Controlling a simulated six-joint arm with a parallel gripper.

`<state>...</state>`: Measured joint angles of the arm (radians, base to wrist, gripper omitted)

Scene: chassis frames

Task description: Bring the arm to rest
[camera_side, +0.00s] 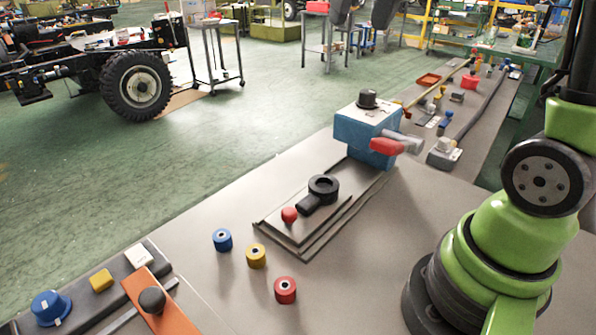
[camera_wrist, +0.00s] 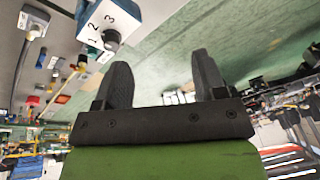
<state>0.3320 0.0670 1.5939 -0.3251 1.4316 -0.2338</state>
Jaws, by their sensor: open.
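My gripper (camera_wrist: 161,62) is open and empty in the wrist view, with its two dark fingers well apart and nothing between them. In the side view two dark finger tips of my gripper (camera_side: 362,20) show at the top edge, high above the workbench; the rest of it is out of the picture. My green arm stands at the right of the side view, and its upper part is cut off by the frame. My gripper touches nothing that I can see.
A blue box (camera_side: 352,133) with a black knob and red-ended lever stands on the bench (camera_side: 374,232); it also shows in the wrist view (camera_wrist: 107,25). Blue (camera_side: 222,240), yellow (camera_side: 256,256) and red (camera_side: 285,290) cylinders stand near a plate with a black ring (camera_side: 324,186).

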